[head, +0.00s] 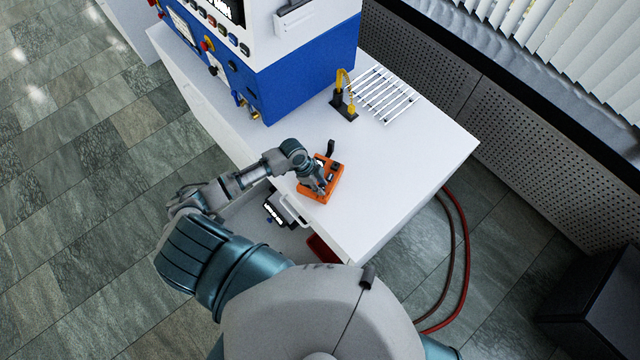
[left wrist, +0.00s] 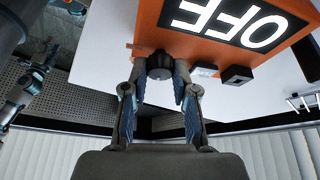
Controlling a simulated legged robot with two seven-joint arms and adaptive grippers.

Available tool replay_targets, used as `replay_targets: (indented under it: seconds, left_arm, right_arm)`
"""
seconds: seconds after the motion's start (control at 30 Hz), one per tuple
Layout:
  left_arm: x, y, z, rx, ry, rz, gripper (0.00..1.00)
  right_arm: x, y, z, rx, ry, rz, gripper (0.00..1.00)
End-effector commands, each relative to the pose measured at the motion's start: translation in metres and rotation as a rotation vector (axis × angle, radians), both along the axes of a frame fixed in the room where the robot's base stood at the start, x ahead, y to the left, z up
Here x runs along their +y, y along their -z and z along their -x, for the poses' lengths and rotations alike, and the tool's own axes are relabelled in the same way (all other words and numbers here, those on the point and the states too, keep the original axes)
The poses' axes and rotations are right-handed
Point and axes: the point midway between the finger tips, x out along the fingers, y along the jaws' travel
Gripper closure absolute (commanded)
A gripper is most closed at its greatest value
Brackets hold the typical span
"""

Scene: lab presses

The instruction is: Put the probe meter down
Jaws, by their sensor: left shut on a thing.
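The probe meter is an orange box (head: 322,181) with dark parts on top, at the white worktop's near edge in the head view. In the left wrist view the orange meter (left wrist: 205,38) fills the top and shows a black display reading OFF. My left gripper (head: 323,187) is over the meter; in the wrist view its fingers (left wrist: 160,75) are closed around a dark round knob on the meter's edge. Whether the meter touches the worktop (head: 400,160) I cannot tell.
A blue and white press machine (head: 300,75) stands behind. A black stand with a yellow hook (head: 345,100) and a white slatted rack (head: 385,93) are on the worktop. An open drawer (head: 290,232) is below the near edge. Red hoses (head: 463,240) hang at right. The worktop right of the meter is clear.

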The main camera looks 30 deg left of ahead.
Motion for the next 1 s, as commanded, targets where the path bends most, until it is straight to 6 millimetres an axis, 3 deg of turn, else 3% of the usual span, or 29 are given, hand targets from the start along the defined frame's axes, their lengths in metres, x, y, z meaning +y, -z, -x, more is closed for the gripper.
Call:
replay_targets:
  seconds: [0.17, 0.2, 0.27, 0.3, 0.67, 1.0]
  left_arm:
    - [0.002, 0.0, -0.001, -0.001, -0.001, 0.002, 1.0]
    - [0.002, 0.001, 0.0, 0.001, -0.001, 0.001, 0.65]
    - [0.002, 0.001, 0.0, 0.001, -0.001, 0.001, 0.5]
    - [0.002, 0.001, 0.0, 0.001, -0.001, 0.001, 0.47]
    - [0.002, -0.005, 0.0, -0.001, -0.002, 0.0, 0.47]
    - [0.03, -0.067, 0.007, -0.002, -0.001, -0.002, 0.47]
  right_arm:
    - [-0.002, 0.0, 0.0, 0.0, 0.0, 0.002, 0.6]
    - [-0.002, 0.0, 0.0, 0.0, 0.0, 0.002, 0.6]
    - [-0.002, 0.0, 0.0, 0.0, 0.0, 0.002, 0.6]
    - [-0.002, 0.0, 0.0, 0.0, 0.0, 0.002, 0.6]
    - [-0.001, 0.0, 0.0, 0.0, 0.0, 0.001, 0.6]
    - [-0.001, 0.002, 0.0, 0.0, 0.0, 0.001, 0.6]
